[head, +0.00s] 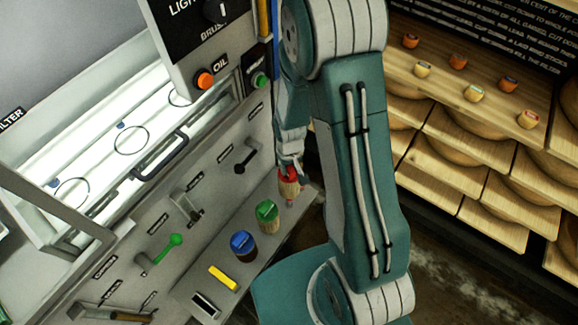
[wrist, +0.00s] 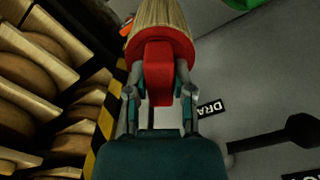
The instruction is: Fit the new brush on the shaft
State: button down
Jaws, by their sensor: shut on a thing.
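My gripper (head: 289,163) is shut on a red brush (head: 289,182), just above the far end of the grey ledge. In the wrist view my gripper (wrist: 158,88) has a finger on each side of the red block of the brush (wrist: 160,60). Its pale bristles point away from the gripper and run off the top edge. A green-topped brush (head: 268,211) and a blue-topped brush (head: 243,244) stand on the ledge. I cannot tell whether the held brush touches the ledge. I cannot say for sure which part is the shaft.
The machine's panel carries a black lever (head: 243,158), a green lever (head: 165,249) and a dark lever (head: 188,209). A yellow block (head: 223,278) lies on the ledge (head: 187,291). Wooden shelves with cheese wheels (head: 470,130) stand at the right. A lit open bay (head: 105,130) is at left.

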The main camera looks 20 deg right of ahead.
jog(key=shift+f, duration=3.05)
jog(key=shift+c, duration=2)
grip_release()
jog(key=shift+r, duration=0.1)
notch_tip(320, 180, up, 12)
jog(key=shift+f, duration=0.15)
jog(key=s+r+t, duration=0.2)
jog(key=s+r, duration=0.2)
jog(key=r, duration=0.5)
jog(key=s+r+t, duration=0.1)
jog(key=s+r, duration=0.4)
jog(key=r, duration=0.4)
jog(key=s+r+m+t, duration=0.1)
jog(key=s+r, duration=0.4)
jog(key=r, duration=0.5)
jog(key=shift+t, duration=0.8)
